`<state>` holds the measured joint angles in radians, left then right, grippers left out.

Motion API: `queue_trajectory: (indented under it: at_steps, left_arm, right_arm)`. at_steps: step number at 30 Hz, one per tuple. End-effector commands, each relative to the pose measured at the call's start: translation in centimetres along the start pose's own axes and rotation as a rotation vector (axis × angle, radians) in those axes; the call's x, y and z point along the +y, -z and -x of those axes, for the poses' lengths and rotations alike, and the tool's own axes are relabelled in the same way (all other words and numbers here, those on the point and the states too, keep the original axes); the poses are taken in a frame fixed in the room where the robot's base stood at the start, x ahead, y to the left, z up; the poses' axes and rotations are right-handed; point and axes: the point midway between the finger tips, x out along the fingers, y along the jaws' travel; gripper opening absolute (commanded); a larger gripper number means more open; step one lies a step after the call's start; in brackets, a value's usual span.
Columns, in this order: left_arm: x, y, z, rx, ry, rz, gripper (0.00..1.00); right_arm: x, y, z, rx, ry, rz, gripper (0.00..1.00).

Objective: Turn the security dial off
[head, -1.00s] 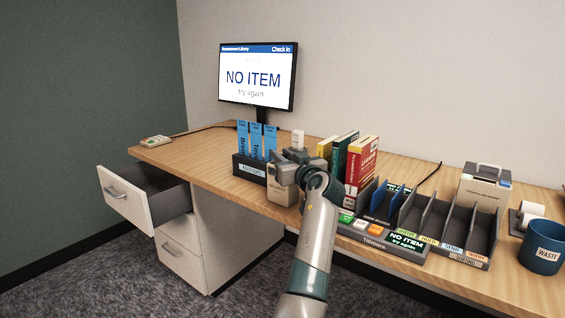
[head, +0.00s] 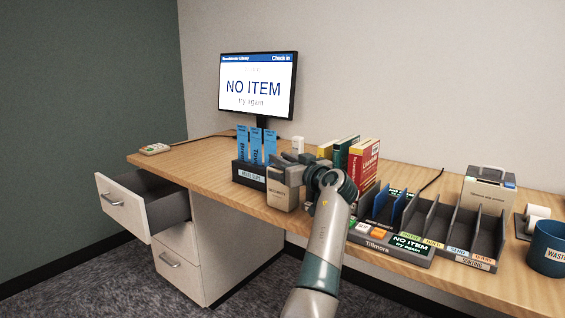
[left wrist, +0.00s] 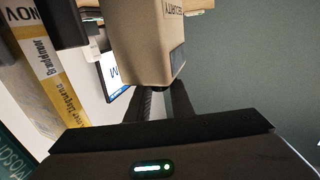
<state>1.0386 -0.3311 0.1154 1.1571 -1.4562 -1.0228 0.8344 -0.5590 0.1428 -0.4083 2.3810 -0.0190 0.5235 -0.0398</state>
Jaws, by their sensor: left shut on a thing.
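The beige security box (head: 281,197) stands on the desk, right of the blue slips holder, with its label facing me. In the left wrist view the box (left wrist: 140,40) fills the top middle with its "SECURITY" lettering. My left gripper (head: 291,174) is at the top of the box and shut on the security dial. The dial itself is hidden by the gripper in the head view. In the left wrist view the dark fingers (left wrist: 157,103) reach to the box, and I cannot make out the dial's setting. My right gripper is not in view.
A monitor (head: 258,85) reads "NO ITEM try again". Upright books (head: 363,160) and a sorter tray (head: 425,222) stand close to the right of my arm. A holder with blue slips (head: 249,171) is left of the box. An open drawer (head: 122,204) sticks out at left.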

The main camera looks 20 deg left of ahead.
Motion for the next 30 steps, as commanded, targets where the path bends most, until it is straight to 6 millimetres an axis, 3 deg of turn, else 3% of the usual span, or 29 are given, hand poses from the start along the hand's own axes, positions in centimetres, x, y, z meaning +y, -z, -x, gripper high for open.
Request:
queue_trajectory:
  at_steps: [11, 12, 14, 30]
  left_arm:
    - [0.02, 0.03, 0.02, 0.000, 0.001, 0.000, 0.00]
    - [0.02, 0.02, 0.02, 0.000, 0.001, 0.000, 0.27]
    - [0.02, 0.02, 0.02, 0.000, 0.001, 0.000, 0.39]
    - [-0.26, 0.00, -0.25, 0.000, 0.001, 0.000, 0.39]
  right_arm:
    - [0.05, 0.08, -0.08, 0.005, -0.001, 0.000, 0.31]
    - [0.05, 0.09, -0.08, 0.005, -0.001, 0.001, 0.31]
    - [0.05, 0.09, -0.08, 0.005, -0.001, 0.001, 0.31]
    - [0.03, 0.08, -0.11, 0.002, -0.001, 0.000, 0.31]
